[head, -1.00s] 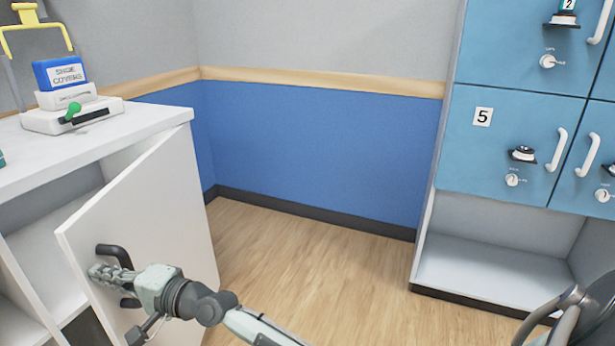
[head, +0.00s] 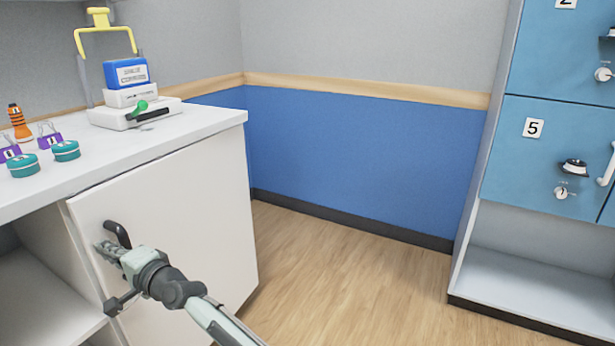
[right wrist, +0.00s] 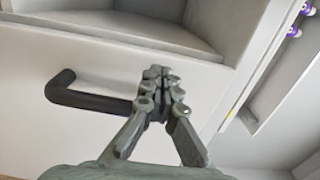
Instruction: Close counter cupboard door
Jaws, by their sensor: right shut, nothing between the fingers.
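The white cupboard door (head: 195,200) under the counter lies nearly in line with the counter front. Whether it is fully flush at its left edge is hard to tell. Its black handle (head: 118,234) is near the upper left of the door. My right gripper (head: 104,248) is shut and empty, at the door face beside and just below the handle. In the right wrist view the shut fingertips (right wrist: 158,78) are close to one end of the handle (right wrist: 85,97); contact is unclear. My left gripper is not in view.
The white counter top (head: 205,122) holds a blue box (head: 126,72) on white boxes, teal round tins (head: 66,151), purple clips and an orange-striped item (head: 19,123). An open shelf (head: 45,290) is left of the door. Blue lockers (head: 550,165) stand right; floor between is clear.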

